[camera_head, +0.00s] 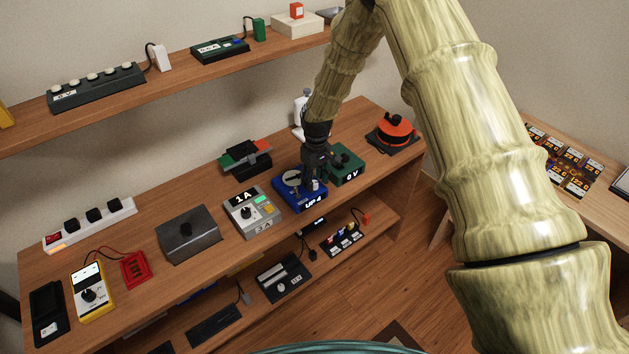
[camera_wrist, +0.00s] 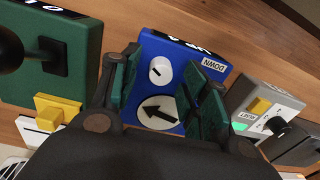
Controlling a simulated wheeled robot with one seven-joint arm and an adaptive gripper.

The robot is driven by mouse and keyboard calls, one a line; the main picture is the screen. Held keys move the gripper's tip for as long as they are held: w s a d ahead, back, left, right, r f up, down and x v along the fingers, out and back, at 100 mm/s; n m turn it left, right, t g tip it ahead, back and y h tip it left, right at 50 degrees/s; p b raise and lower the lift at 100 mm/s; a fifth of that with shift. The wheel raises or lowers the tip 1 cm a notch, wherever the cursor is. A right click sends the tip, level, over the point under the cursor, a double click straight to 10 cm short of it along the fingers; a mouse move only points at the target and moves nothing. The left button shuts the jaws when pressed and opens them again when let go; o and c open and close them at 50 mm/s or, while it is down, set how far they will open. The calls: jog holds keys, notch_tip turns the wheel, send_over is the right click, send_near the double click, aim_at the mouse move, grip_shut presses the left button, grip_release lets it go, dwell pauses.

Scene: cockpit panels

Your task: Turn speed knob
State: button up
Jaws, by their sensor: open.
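A blue box (camera_head: 287,199) stands on the middle table shelf, with a label reading "UP" at its front. In the wrist view the blue box (camera_wrist: 205,52) carries a small round white knob (camera_wrist: 160,71) and a larger white dial (camera_wrist: 158,112) with a black arrow. A label on it reads "DOWN". No label reading "speed" is legible. My gripper (camera_head: 314,172) points down over the blue box. In the wrist view my gripper (camera_wrist: 164,88) is open, its green-padded fingers on either side of the knob and dial. Whether a finger touches either is unclear.
A green box (camera_head: 347,163) with a black knob stands close to the right of the blue box. A grey box (camera_head: 250,213) with a knob stands close to its left. A black-and-orange device (camera_head: 395,130) sits farther right. Another shelf hangs above.

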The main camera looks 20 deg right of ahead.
aim_at(316, 181)
notch_tip(316, 181, up, 11)
jog(key=shift+d, duration=0.2)
dwell(0.3)
jog(key=s+a+f+m+b, duration=0.2)
jog(key=s+f, duration=2.1)
jog(key=s+f+m+b, duration=0.1)
jog(key=s+f, duration=0.2)
jog(key=s, duration=0.9)
jog(key=s+d+f+m+b, duration=0.1)
jog(key=s+f+m, duration=0.1)
jog(key=s, duration=1.1)
jog(key=shift+s+d+f, duration=0.15)
jog(key=shift+s+f, duration=0.15)
jog(key=shift+f, duration=0.1)
